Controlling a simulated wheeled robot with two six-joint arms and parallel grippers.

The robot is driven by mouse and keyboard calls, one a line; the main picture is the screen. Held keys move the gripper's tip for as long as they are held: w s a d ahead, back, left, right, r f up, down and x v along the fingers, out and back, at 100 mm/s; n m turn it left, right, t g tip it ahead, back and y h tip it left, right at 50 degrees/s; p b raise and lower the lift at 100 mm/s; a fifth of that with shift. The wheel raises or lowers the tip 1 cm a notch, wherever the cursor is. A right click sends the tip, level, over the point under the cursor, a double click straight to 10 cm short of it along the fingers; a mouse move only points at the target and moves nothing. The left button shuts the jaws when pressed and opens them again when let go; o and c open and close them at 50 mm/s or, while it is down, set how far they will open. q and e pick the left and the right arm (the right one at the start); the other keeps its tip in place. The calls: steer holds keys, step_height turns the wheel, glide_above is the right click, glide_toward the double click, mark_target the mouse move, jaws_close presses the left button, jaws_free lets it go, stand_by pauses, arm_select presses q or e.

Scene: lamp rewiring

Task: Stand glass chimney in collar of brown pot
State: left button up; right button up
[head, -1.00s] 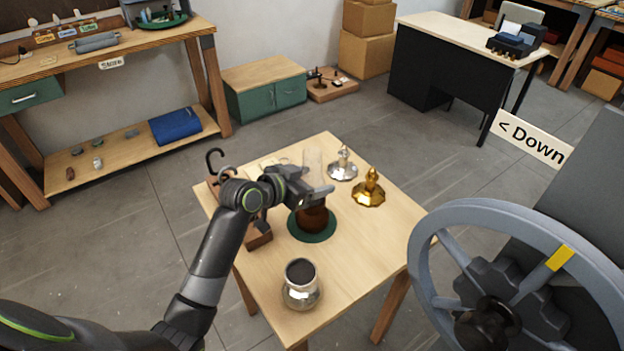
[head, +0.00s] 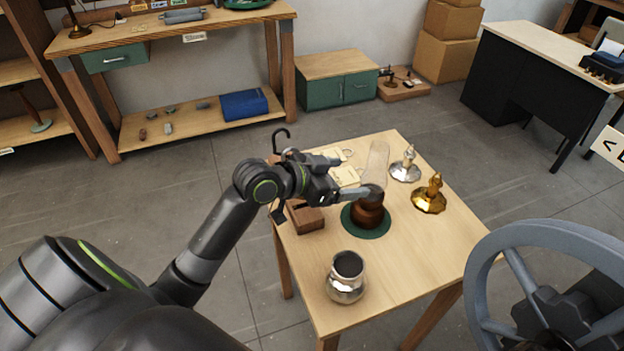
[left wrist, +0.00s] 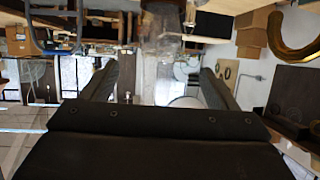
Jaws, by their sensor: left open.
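The clear glass chimney (head: 377,160) stands at the top of the brown pot (head: 369,214), with its lower end at the dark collar (head: 375,189). A gripper finger partly covers this joint, so I cannot tell how well it is seated. The pot rests on a round green mat (head: 352,230). My left gripper (head: 352,178) is open, just left of the chimney, with its near finger across the collar. In the left wrist view the chimney (left wrist: 159,50) shows between and beyond the spread fingers (left wrist: 158,82). My right gripper is not in view.
A silver piece (head: 405,170) and a gold piece (head: 430,198) stand to the right. A large grey handwheel (head: 550,280) is at lower right.

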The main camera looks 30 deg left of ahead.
arm_select(q)
steer(key=v, duration=0.8)
steer(key=s+a+f+n+g+y, duration=0.2)
steer(key=s+f+n+g+y, duration=0.15)
steer(key=s+f, duration=0.75)
steer(key=s+a+f+n+g+y, duration=0.3)
steer(key=s+f+g+y, duration=0.2)
steer(key=s+f, duration=0.65)
step_height(320, 180, down, 23)
steer(key=a, duration=0.1)
steer(key=s+f+g, duration=0.2)
steer(key=s+f, duration=1.3)
steer(key=f, duration=0.1)
steer(key=shift+s+d+h, duration=0.3)
steer(key=shift+d+h, duration=0.05)
steer(key=shift+d, duration=0.1)
steer(key=shift+f, duration=0.1)
